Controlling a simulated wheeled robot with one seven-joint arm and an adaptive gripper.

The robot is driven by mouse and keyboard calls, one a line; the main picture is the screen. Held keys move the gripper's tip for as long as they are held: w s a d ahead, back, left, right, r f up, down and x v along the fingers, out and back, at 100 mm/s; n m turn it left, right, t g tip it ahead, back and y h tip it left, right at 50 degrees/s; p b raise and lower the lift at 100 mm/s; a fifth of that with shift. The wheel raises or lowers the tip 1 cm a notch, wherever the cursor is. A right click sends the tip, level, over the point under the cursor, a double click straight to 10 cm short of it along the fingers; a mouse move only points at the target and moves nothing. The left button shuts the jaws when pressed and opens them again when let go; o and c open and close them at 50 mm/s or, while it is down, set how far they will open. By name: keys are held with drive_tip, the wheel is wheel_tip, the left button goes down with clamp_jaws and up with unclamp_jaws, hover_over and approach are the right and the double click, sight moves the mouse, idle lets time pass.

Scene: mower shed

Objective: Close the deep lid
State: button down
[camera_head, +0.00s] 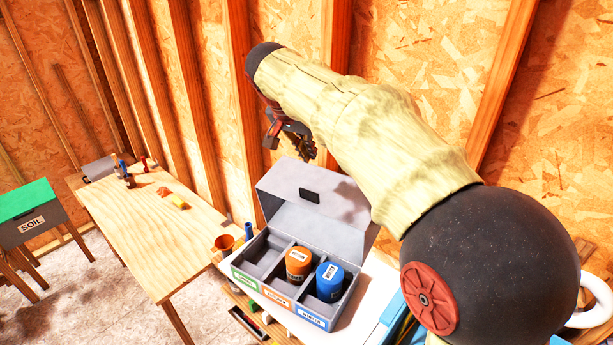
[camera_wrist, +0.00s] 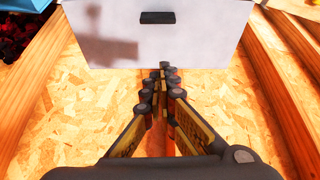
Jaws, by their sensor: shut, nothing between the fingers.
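The deep lid (camera_head: 314,199) is a grey box-like lid with a dark handle (camera_head: 309,195). It stands raised at the back of a grey compartment box (camera_head: 263,285), so the box is open. My gripper (camera_head: 308,150) is shut and empty, above and behind the raised lid, near the wooden wall. In the wrist view my gripper (camera_wrist: 160,75) points at the lower edge of the pale lid panel (camera_wrist: 200,35). I cannot tell whether the fingertips touch it.
An orange can (camera_head: 298,262) and a blue can (camera_head: 330,281) stand in the box's compartments. An orange pot (camera_head: 224,244) is left of the box. A wooden table (camera_head: 160,240) and a green-topped soil bin (camera_head: 30,215) stand farther left. The stud wall is close behind the gripper.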

drive_tip(key=p, duration=0.2)
hover_over(315, 189)
drive_tip(key=w+d, duration=0.1)
drive_tip(key=shift+m, duration=0.3)
wheel_tip(315, 189, down, 9)
drive_tip(key=shift+w+f, duration=0.1)
drive_tip(key=s, duration=0.1)
drive_tip(key=s+a+p, duration=0.1)
drive_tip(key=s, duration=0.1)
drive_tip(key=shift+s+a, duration=0.1)
drive_tip(key=shift+a, duration=0.25)
drive_tip(key=shift+s+a+f, duration=0.1)
drive_tip(key=shift+s, duration=0.15)
drive_tip(key=shift+w+f, duration=0.1)
drive_tip(key=shift+f, duration=0.1)
drive_tip(key=shift+a, duration=0.15)
